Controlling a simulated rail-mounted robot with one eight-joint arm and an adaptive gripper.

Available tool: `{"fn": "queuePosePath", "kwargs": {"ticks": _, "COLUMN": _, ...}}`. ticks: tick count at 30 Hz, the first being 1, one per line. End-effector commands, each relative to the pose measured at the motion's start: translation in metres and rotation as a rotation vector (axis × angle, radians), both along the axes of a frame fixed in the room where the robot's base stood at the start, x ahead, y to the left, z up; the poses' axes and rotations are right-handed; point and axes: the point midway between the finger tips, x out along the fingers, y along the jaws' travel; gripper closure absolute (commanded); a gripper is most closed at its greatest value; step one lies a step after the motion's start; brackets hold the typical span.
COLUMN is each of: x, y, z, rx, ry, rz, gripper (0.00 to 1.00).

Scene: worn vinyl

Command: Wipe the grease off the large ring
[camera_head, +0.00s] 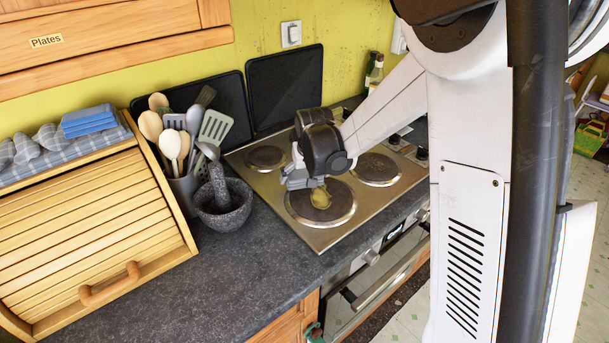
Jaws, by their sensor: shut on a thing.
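The large ring (337,214) is the front left plate of the steel hob (262,187), a dark disc with a pale rim. A yellow-brown patch (321,199) shows on its middle, beside my gripper; it looks like grease, but I cannot tell for sure. My gripper (301,184) is low over the ring's back left edge, with its fingers pointing down to the left. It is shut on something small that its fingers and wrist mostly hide. I cannot tell whether that thing touches the ring.
Left of the hob stand a stone mortar (228,216) with a pestle and a pot of utensils (185,187). A wooden bread bin (95,235) carries folded blue cloths (89,121). Black boards (286,85) lean on the wall. The front worktop (250,285) is clear.

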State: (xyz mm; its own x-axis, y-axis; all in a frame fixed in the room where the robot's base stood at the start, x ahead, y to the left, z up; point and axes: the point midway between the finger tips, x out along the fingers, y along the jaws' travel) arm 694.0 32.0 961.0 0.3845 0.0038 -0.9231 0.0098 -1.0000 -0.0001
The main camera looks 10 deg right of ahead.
Motion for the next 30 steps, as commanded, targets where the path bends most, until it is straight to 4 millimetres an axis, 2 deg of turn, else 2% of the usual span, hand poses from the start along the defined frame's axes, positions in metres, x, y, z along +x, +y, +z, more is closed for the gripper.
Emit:
{"fn": "queuePosePath", "kwargs": {"ticks": 8, "x": -0.006, "y": -0.003, "z": 0.0, "rx": 0.0, "ry": 0.0, "rz": -0.001, "gripper": 0.32}}
{"fn": "queuePosePath", "kwargs": {"ticks": 24, "x": -0.042, "y": -0.021, "z": 0.0, "rx": -0.001, "ry": 0.0, "rz": -0.001, "gripper": 0.32}}
{"fn": "queuePosePath", "kwargs": {"ticks": 30, "x": -0.044, "y": -0.022, "z": 0.001, "rx": 0.0, "ry": 0.0, "rz": 0.0, "gripper": 0.32}}
